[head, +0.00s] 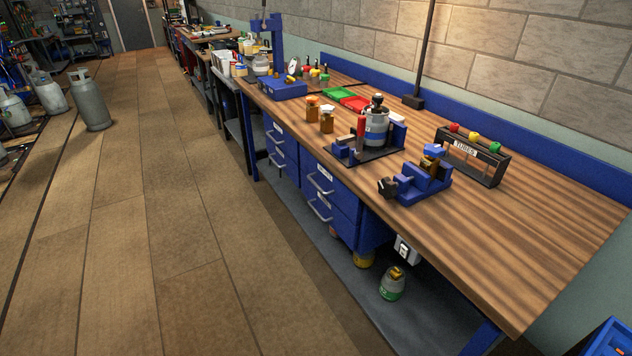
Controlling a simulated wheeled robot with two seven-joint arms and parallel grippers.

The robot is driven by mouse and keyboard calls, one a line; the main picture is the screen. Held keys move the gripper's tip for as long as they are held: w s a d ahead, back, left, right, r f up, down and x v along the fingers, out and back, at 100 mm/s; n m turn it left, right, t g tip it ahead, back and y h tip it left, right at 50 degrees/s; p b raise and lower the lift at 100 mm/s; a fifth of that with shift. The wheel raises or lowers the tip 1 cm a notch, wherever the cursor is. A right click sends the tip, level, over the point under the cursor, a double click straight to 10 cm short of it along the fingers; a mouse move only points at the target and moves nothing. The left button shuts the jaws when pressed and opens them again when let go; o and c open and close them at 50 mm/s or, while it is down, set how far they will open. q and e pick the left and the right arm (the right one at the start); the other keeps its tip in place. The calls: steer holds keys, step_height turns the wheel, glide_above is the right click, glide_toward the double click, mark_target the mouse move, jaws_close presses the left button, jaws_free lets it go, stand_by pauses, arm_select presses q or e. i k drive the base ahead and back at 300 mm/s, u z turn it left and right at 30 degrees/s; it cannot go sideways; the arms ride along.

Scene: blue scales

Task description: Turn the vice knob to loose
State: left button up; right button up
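A small blue vice (422,184) stands on the wooden workbench (510,225), near its front edge and right of the middle of the picture. Its dark knob (387,187) points left, toward the bench's front edge. A brownish piece with a blue part sits at the top of the vice; I cannot tell whether it is clamped in the jaws. How tight the knob is does not show. Neither of my grippers is in the head view.
A black stand with a canister (377,126) is just left of the vice. A tubes rack (473,155) stands behind it to the right. Bare bench top lies to the right. Blue drawers (330,193) are under the bench. The floor (165,230) in front is clear.

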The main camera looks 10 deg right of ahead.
mark_target(386, 188)
steer(key=u, duration=0.15)
steer(key=i, duration=0.9)
steer(key=z, duration=0.55)
